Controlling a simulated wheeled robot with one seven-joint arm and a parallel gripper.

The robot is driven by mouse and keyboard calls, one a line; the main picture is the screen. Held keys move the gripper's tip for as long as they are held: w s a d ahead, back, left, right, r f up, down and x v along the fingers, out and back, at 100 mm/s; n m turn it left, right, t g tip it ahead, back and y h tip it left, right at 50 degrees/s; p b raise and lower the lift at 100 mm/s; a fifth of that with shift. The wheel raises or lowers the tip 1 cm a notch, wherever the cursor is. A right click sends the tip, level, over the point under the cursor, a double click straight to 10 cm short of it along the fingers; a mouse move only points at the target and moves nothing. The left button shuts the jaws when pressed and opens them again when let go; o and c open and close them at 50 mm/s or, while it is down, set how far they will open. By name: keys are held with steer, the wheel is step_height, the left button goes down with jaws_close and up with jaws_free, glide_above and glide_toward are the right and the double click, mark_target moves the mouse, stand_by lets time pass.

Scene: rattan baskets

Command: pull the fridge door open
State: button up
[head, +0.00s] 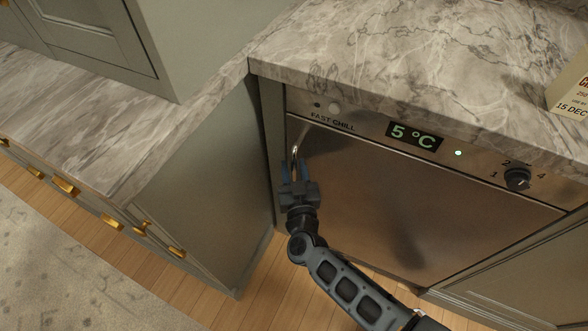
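The fridge has a brushed steel door (420,215) and stands under the marble counter. The door looks closed, flush with its frame. A thin curved metal handle (295,153) is at the door's upper left edge. My gripper (293,167) is at this handle, with its two blue fingers apart, one on each side of the handle's lower part. A gap shows between the fingers, and I cannot see whether either touches the handle. My wrist hides the handle's lower end, and my arm crosses in front of the door's lower left part.
A control strip above the door has a 5 °C display (414,136) and a black knob (517,179). A grey cabinet (205,185) juts out left of the fridge. A carton (573,92) stands on the counter (420,60). Wooden floor (265,290) is clear in front.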

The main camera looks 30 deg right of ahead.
steer(key=shift+c, duration=0.3)
jaws_close()
stand_by(0.3)
